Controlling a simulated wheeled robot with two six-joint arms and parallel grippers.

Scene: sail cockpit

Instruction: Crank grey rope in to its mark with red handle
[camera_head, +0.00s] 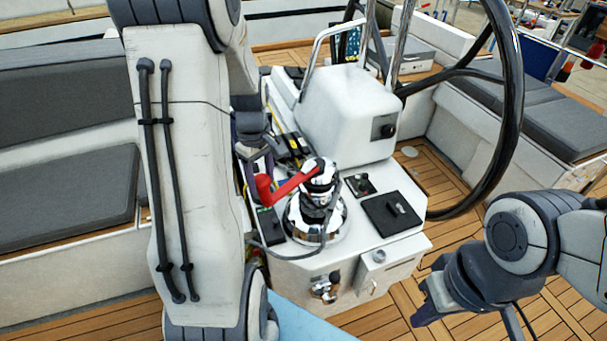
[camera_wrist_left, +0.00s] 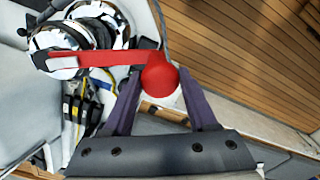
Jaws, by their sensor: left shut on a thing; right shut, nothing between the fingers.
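The red handle (camera_head: 294,184) sits on top of the chrome winch (camera_head: 318,222) and points left in the head view. My left gripper (camera_head: 262,166) is shut on the handle's red knob. In the left wrist view the red handle (camera_wrist_left: 105,58) reaches from the winch (camera_wrist_left: 62,50) to the knob between my left fingers (camera_wrist_left: 160,80). The grey rope (camera_head: 268,247) leads from the winch around the left front of the white console. A mark on it cannot be made out. My right gripper (camera_head: 432,302) is shut and empty, low at the right, apart from the console.
The white console (camera_head: 408,246) carries a black hatch panel (camera_head: 391,213) and a small switch panel (camera_head: 360,185). A black steering wheel (camera_head: 513,90) stands behind it at the right. Cushioned benches (camera_head: 66,196) flank the cockpit. Teak floor (camera_head: 390,318) is free in front.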

